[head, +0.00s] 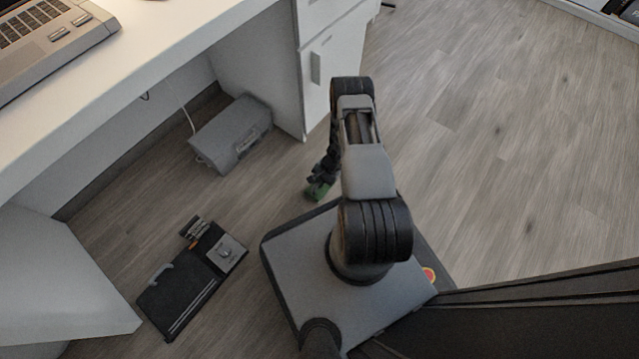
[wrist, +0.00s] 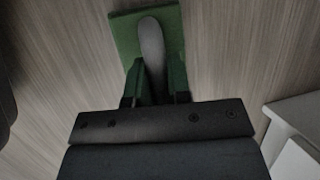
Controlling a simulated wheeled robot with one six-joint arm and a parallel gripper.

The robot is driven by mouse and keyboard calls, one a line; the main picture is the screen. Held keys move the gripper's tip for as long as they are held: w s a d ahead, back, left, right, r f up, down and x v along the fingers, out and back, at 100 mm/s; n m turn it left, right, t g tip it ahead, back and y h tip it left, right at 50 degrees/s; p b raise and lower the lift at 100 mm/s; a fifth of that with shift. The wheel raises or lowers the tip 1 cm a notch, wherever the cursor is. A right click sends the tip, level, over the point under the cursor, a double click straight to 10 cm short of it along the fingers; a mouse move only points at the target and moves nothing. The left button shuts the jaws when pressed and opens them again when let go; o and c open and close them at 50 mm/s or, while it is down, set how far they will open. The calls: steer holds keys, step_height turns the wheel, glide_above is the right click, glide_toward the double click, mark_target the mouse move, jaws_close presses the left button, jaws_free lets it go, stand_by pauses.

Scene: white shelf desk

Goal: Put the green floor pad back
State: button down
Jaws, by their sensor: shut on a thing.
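The green floor pad (wrist: 126,36) shows at the top of the wrist view, a flat square with a rounded grey grip standing along its middle. My gripper (wrist: 155,78) is shut on this grey grip, one finger on each side. In the head view the pad (head: 317,192) is a small green patch at the end of my arm, just beside my base, and my gripper (head: 322,176) is partly hidden by the arm. I cannot tell whether the pad touches the floor.
A black tray (head: 168,300) with small items lies on the floor at lower left. A grey box (head: 228,132) with a cable stands under the white desk (head: 150,60). A laptop (head: 50,40) sits on the desk. The wooden floor (head: 500,130) at right is clear.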

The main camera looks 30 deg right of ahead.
steer(key=shift+f, duration=0.55)
steer(key=shift+r, duration=0.15)
steer(key=c, duration=1.1)
jaws_free()
steer(key=shift+o, duration=0.2)
